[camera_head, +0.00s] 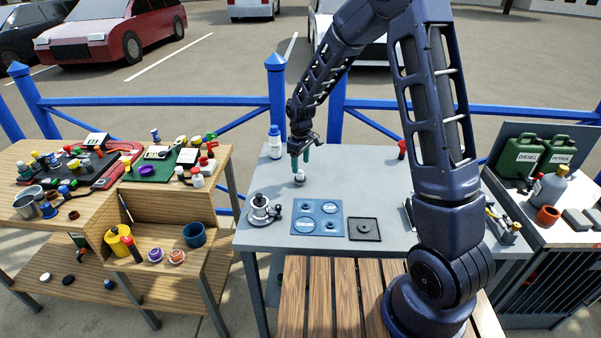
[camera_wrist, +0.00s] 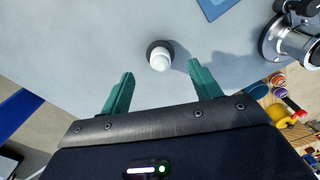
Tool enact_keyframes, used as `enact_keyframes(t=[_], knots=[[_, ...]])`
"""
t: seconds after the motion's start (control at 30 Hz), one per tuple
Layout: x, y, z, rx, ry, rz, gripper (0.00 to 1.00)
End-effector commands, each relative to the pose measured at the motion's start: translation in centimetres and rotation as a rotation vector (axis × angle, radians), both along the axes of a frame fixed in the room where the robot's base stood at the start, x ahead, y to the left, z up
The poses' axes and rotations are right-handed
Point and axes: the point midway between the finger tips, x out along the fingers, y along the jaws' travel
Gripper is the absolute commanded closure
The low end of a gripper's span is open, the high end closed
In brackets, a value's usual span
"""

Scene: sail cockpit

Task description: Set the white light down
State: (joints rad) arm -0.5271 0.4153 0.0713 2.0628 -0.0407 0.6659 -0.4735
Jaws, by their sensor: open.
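The white light (camera_head: 300,178) stands on the grey table top (camera_head: 364,190). In the wrist view the white light (camera_wrist: 160,58) has a pale rounded top and a dark round base, and looks upright. My gripper (camera_head: 301,160) is above it in the head view. In the wrist view my gripper (camera_wrist: 158,76) has two green fingers spread wide, with a gap on both sides of the light. The fingers are open and hold nothing. Whether the fingertips are level with the light or higher is hard to tell.
A blue panel (camera_head: 317,218) with round pieces, a dark square tray (camera_head: 364,229) and a metal winch (camera_head: 262,212) lie toward the front of the table. A white-and-blue bottle (camera_head: 275,143) stands at the back left. The table right of the light is mostly clear.

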Motion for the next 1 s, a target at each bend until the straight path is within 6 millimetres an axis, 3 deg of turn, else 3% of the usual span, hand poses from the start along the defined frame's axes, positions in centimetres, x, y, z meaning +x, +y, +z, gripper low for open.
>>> enact_keyframes(t=[0.1, 0.3, 0.67, 0.77, 1.0], knots=[[0.0, 0.0, 2.2, 0.001, -0.002, 0.000, 0.37], [0.0, 0.1, 4.4, 0.000, -0.001, 0.001, 0.37], [0.0, -0.6, 5.6, 0.002, -0.005, -0.013, 0.37], [-0.1, -2.1, 7.3, 0.007, -0.021, -0.049, 0.37], [-1.7, -8.7, 13.5, 0.030, -0.077, -0.210, 0.37]])
